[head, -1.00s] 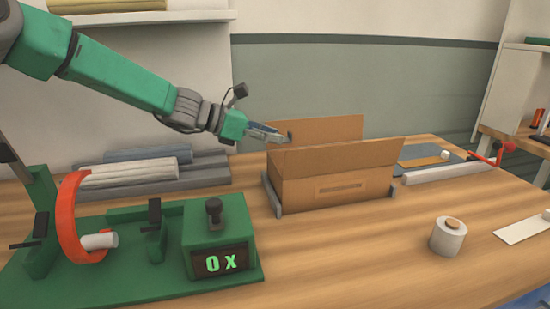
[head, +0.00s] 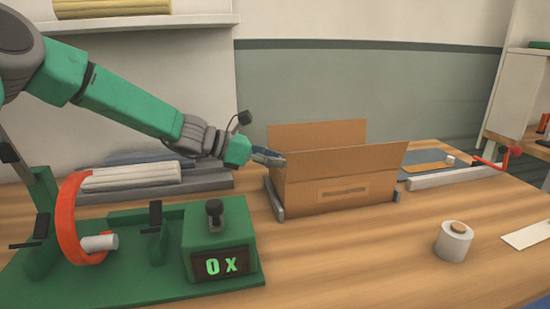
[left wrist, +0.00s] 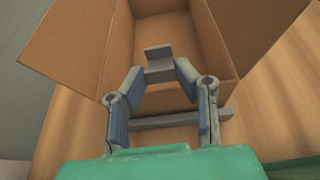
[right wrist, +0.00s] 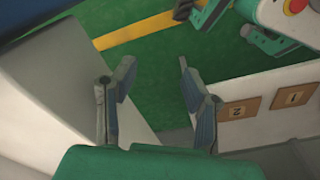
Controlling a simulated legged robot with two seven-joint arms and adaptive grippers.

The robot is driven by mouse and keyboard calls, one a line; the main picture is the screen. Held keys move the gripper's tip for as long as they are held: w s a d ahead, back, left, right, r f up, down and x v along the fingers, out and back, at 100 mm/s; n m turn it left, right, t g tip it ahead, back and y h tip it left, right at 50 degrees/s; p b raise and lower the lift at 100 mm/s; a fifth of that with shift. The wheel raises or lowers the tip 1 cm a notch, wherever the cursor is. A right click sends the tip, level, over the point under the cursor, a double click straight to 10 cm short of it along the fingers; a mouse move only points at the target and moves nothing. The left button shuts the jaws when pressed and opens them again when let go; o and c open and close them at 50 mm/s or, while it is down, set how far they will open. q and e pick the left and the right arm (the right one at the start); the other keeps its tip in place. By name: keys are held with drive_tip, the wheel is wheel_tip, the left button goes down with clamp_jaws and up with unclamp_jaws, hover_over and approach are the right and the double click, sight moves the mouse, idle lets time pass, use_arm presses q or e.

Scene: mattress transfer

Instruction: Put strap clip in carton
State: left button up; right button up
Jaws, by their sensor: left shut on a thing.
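My left gripper (head: 268,157) is at the left end of the open brown carton (head: 345,195), with its flaps raised. In the left wrist view the left gripper (left wrist: 160,72) is shut on a small grey strap clip (left wrist: 158,54). The clip appears in front of the carton's opening, near its close end; how high it is above the carton floor I cannot tell. The carton (left wrist: 75,40) fills the top of that view. My right gripper (right wrist: 155,72) shows only in the right wrist view, open and empty, away from the table.
Grey brackets (head: 272,200) hold the carton on the wooden table. A green fixture (head: 220,240) with an orange ring (head: 70,220) and a "0 X" display stands at left. A tape roll (head: 453,243) stands at right. Free tabletop lies in front of the carton.

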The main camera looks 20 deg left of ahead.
use_arm(q)
drive_tip(key=o, duration=0.8)
drive_tip(key=shift+a, duration=0.1)
drive_tip(key=shift+c, duration=0.2)
drive_tip(key=shift+o, duration=0.9)
drive_tip(key=shift+a, duration=0.3)
drive_tip(key=shift+r, duration=0.3)
drive_tip(key=p+v, duration=0.3)
drive_tip(key=v, duration=0.9)
drive_tip(key=shift+d+r, duration=0.15)
drive_tip(key=shift+r, duration=0.25)
drive_tip(key=shift+d, duration=0.1)
